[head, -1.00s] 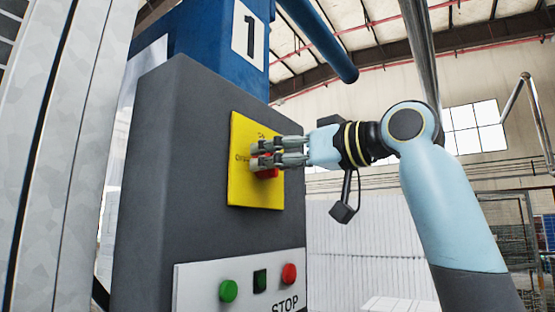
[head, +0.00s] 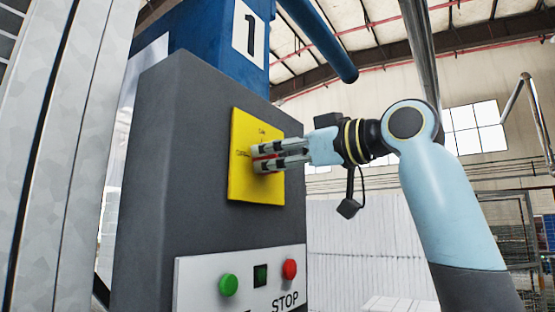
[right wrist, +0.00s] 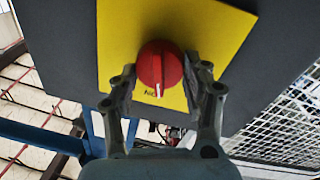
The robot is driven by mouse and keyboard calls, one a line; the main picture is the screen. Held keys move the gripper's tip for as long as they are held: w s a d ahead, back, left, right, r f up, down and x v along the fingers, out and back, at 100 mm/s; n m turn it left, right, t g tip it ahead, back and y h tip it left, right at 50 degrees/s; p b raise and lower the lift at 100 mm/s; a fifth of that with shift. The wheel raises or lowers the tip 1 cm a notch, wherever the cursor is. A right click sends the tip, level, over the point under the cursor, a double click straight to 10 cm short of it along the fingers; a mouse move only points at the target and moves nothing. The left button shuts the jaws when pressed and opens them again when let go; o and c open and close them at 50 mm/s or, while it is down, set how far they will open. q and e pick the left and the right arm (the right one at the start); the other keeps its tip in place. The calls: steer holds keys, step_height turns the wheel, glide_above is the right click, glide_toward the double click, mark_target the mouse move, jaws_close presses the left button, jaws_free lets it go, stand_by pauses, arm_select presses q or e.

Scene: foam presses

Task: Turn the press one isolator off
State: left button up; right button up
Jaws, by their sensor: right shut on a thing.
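The press one isolator is a red rotary knob (right wrist: 160,66) on a yellow plate (right wrist: 120,30); the plate also shows in the head view (head: 245,188) on a dark grey cabinet. In the right wrist view the knob's white mark points at the ON label, which appears upside down. In the head view, ON is at the plate's top and the other label at its left. My right gripper (head: 259,160) is shut on the knob, one finger on each side. The fingers hide most of the knob in the head view. My left gripper is not in view.
Below the plate, a white panel (head: 200,270) carries a green button (head: 228,285), a dark square (head: 260,275) and a red button (head: 289,269) above the word STOP. The blue press column (head: 205,45) with a number 1 rises behind the dark grey cabinet (head: 150,190).

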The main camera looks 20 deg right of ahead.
steer(key=shift+f+n+y+b, duration=0.15)
steer(key=shift+n+y+b, duration=0.25)
steer(key=shift+n+b, duration=2.25)
steer(key=shift+f+n+y+b, duration=0.15)
steer(key=shift+n+y+b, duration=0.25)
steer(key=shift+n, duration=4.85)
steer(key=o, duration=1.2)
steer(key=shift+c, duration=0.2)
steer(key=v, duration=1.2)
steer(key=shift+r, duration=0.15)
